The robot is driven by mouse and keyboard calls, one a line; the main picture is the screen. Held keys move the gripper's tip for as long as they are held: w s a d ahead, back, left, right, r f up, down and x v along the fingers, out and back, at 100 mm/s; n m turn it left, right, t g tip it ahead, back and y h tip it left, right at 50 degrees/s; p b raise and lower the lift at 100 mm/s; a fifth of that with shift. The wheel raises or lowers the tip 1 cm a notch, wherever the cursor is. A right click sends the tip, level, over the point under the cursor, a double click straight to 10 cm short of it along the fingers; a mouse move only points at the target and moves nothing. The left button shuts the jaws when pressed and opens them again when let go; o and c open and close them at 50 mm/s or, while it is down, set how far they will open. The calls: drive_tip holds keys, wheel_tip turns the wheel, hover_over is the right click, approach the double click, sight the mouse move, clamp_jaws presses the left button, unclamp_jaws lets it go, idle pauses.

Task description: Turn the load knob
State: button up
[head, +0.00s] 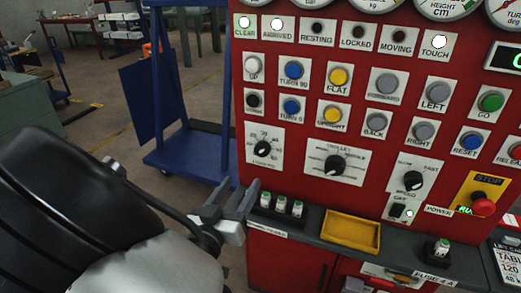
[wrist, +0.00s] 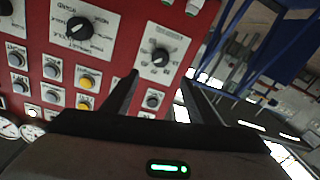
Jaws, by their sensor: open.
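A small black knob with a numbered dial on a white plate (head: 262,148) sits at the left edge of the red panel. Its plate caption is not readable, so I cannot confirm that it is the load knob. In the wrist view this knob (wrist: 160,57) shows just beyond and between the fingertips. My gripper (head: 240,190) is open and empty, below the knob and in front of the panel's lower left edge. In the wrist view the two fingers (wrist: 160,82) stand apart, and nothing is between them.
A larger trolley knob (head: 334,165) and a speed knob (head: 413,180) lie to the right. Rows of buttons sit above. A ledge below holds several fuse-like parts (head: 281,205) and a yellow tray (head: 350,232). A red stop button (head: 484,205) is at right. A blue cart (head: 190,150) stands left.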

sight(261, 152)
drive_tip(key=b+x, duration=0.1)
drive_tip(key=x, duration=1.3)
drive_tip(key=shift+b, duration=0.3)
drive_tip(key=c, duration=1.1)
